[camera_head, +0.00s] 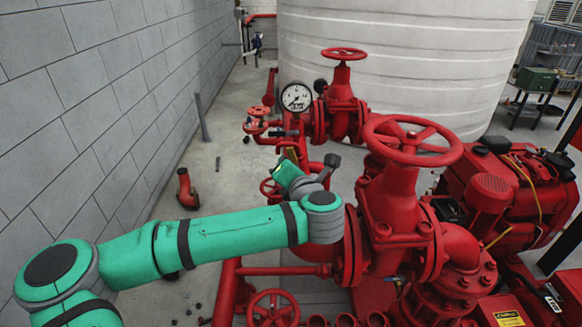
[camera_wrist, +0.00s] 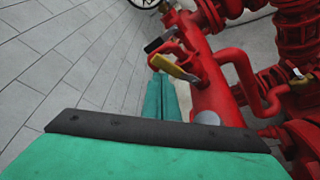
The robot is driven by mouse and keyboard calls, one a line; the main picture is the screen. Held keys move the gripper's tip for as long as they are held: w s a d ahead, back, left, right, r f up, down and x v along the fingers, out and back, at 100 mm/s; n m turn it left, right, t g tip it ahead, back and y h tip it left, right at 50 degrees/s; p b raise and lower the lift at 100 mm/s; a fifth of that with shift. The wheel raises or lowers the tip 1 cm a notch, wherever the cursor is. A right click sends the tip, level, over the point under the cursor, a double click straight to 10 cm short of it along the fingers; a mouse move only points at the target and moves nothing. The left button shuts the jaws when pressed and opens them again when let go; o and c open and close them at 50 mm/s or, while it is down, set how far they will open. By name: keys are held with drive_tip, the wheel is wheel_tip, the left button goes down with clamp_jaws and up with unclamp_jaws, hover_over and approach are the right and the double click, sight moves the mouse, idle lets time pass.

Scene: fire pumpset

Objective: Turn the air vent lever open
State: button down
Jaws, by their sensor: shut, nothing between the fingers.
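A small lever with a yellow handle (camera_wrist: 175,67) sits on a red vertical pipe (camera_wrist: 215,95) in the wrist view. A lever with a black handle (camera_wrist: 160,41) is just beyond it. I cannot tell for certain which one is the air vent lever. My gripper (camera_wrist: 159,77) is shut and empty, its teal fingers side by side. Their tips appear close to the yellow handle's left end; whether they touch it is unclear. In the head view my gripper (camera_head: 284,166) is at the pipework below the pressure gauge (camera_head: 296,97), largely hidden by my wrist.
A large red valve with a handwheel (camera_head: 412,140) stands right of my wrist. A smaller handwheel (camera_head: 273,308) is below my arm. A grey block wall (camera_head: 100,100) runs along the left. Bare floor (camera_head: 225,165) lies between wall and pipes, with a red elbow pipe (camera_head: 187,188) on it.

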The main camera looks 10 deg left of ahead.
drive_tip(key=shift+w+d+r, duration=0.15)
drive_tip(key=shift+d+r, duration=0.1)
drive_tip(key=shift+d, duration=0.2)
drive_tip(key=shift+w+d+r, duration=0.1)
drive_tip(key=shift+d+r, duration=0.15)
drive_tip(key=shift+d, duration=0.2)
drive_tip(key=shift+s+d, duration=0.25)
drive_tip(key=shift+d, duration=0.15)
drive_tip(key=shift+a, duration=0.1)
